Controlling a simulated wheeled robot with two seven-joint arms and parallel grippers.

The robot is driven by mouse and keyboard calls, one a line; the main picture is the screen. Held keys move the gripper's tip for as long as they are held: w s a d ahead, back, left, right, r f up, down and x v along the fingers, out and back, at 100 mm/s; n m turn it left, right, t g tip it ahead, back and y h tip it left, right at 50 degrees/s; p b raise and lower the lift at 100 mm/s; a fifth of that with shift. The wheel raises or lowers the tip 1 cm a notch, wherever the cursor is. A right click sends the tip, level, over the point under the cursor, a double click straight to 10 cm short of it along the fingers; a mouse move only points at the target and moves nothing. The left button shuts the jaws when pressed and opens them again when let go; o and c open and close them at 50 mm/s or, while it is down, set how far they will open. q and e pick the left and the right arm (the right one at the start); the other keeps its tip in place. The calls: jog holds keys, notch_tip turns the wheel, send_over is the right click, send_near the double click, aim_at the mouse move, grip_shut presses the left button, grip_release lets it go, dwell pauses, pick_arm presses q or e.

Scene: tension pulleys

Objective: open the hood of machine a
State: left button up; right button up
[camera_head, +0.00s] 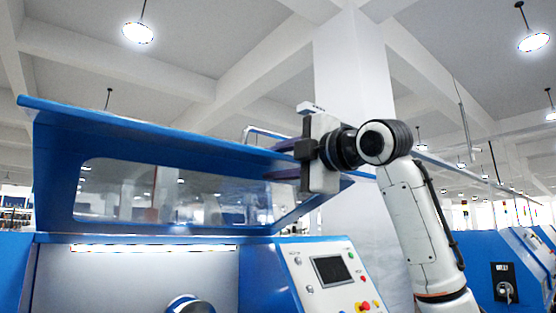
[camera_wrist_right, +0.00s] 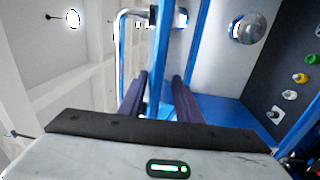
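The blue hood (camera_head: 110,125) of the machine stands raised and tilted, with a clear window (camera_head: 130,190) in it. The machine's inside shows below it. My right gripper (camera_head: 280,161) is at the right part of the hood's upper edge, its fingers above and below that edge. In the right wrist view the two dark fingers (camera_wrist_right: 160,95) stand apart, with the blue hood edge (camera_wrist_right: 163,50) between them and gaps showing. A metal handle bar (camera_wrist_right: 123,60) lies outside the fingers, to the left. My left gripper is not in view.
A control panel (camera_head: 300,280) with a screen and buttons is at the machine's lower right. A light strip (camera_head: 150,248) and a round metal part (camera_head: 188,304) show inside. A white pillar (camera_head: 350,80) stands behind. More blue machines (camera_head: 500,265) stand at the right.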

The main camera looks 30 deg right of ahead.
jog(key=shift+r, duration=0.1)
dwell(0.3)
jog(key=shift+s, duration=0.55)
jog(key=shift+s+d+r+b, duration=0.1)
jog(key=shift+s+b, duration=0.15)
jog(key=shift+s, duration=1.05)
jog(key=shift+s+d+f+b, duration=0.15)
jog(key=shift+s+b, duration=0.1)
jog(key=shift+s, duration=1)
jog(key=shift+s+d+r+b, duration=0.15)
jog(key=shift+s+b, duration=0.1)
jog(key=shift+s, duration=1.05)
jog(key=shift+s+r, duration=0.1)
jog(key=shift+s, duration=1.45)
